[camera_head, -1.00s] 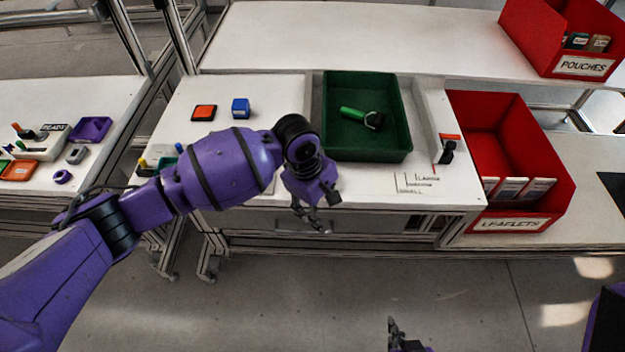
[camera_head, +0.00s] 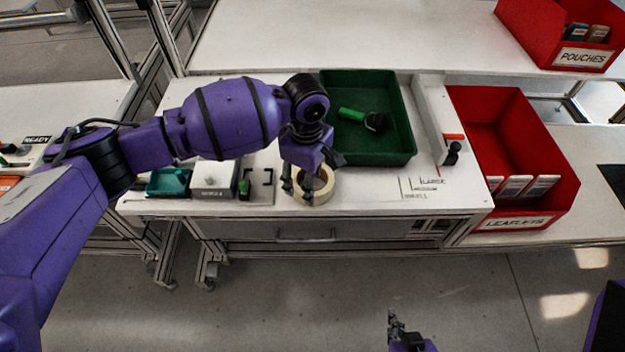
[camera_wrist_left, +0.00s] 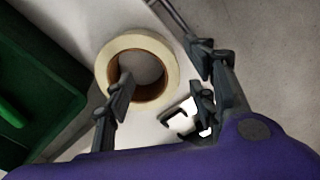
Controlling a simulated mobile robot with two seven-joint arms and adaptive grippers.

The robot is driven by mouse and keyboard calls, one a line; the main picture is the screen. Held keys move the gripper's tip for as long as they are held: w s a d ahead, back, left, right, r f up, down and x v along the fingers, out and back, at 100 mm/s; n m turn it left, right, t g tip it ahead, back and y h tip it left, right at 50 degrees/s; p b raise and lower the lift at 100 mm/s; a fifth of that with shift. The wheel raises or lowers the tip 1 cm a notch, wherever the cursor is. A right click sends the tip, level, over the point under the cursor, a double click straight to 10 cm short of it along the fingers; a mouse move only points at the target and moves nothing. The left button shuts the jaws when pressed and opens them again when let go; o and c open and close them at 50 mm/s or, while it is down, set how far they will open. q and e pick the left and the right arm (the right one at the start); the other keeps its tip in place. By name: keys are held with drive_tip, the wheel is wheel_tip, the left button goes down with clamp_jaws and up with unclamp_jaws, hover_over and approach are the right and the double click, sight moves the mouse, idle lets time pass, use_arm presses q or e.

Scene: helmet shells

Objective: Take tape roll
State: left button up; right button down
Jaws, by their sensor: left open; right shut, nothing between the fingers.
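The cream tape roll (camera_head: 318,204) lies flat near the front edge of the white bench. It also shows in the left wrist view (camera_wrist_left: 171,76), with its brown core facing up. My left gripper (camera_head: 301,192) is open above the roll. In the left wrist view my left gripper (camera_wrist_left: 163,82) has one finger over the roll's hole and the other outside the ring. I cannot tell how far down the fingers reach. My right gripper (camera_head: 394,322) is shut and empty at the bottom of the head view, away from the bench.
A green tray (camera_head: 343,88) with a green-handled tool (camera_head: 358,116) stands just behind the roll. A white box (camera_head: 213,180) and a teal container (camera_head: 168,183) sit to its left. A red leaflets bin (camera_head: 530,125) is at the right. The bench right of the roll is mostly clear.

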use_arm(q)
drive_tip(key=f, duration=0.4)
drive_tip(key=shift+a, duration=0.25)
drive_tip(key=shift+f, duration=0.45)
drive_tip(key=c, duration=0.8)
clamp_jaws()
use_arm(e)
drive_tip(key=shift+s+d+f, duration=0.1)
drive_tip(key=shift+d+f, duration=0.05)
drive_tip(key=shift+f, duration=0.15)
